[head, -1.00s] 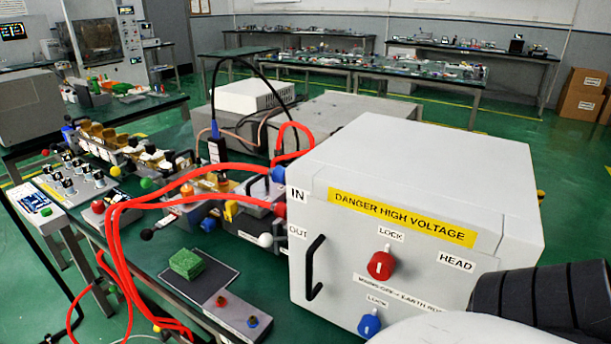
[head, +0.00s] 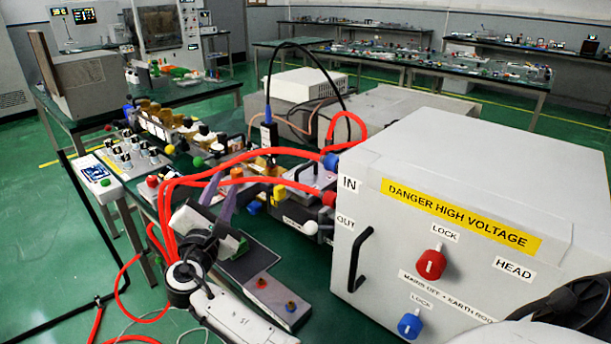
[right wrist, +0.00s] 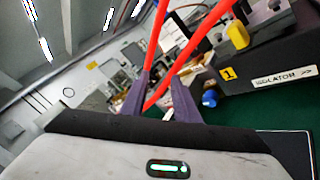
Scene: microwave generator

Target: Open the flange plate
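A waveguide assembly with several metal blocks and black handles (head: 318,172) stands on the green bench, left of the grey high-voltage cabinet. I cannot tell which of its parts is the flange plate. My right gripper (head: 220,192) is in front of the assembly, with its two purple fingers pointing at it. In the right wrist view the fingers (right wrist: 160,82) are apart, with red cable and the assembly beyond them and nothing clearly held. Its body hides part of the bench and the dark pad. My left gripper is out of view.
The grey cabinet (head: 480,190) marked DANGER HIGH VOLTAGE stands at the right. Red cables (head: 168,215) loop close around my right gripper. A black block labelled ISOLATOR (right wrist: 262,78) is at the right in the wrist view. A control box (head: 98,180) sits at the left.

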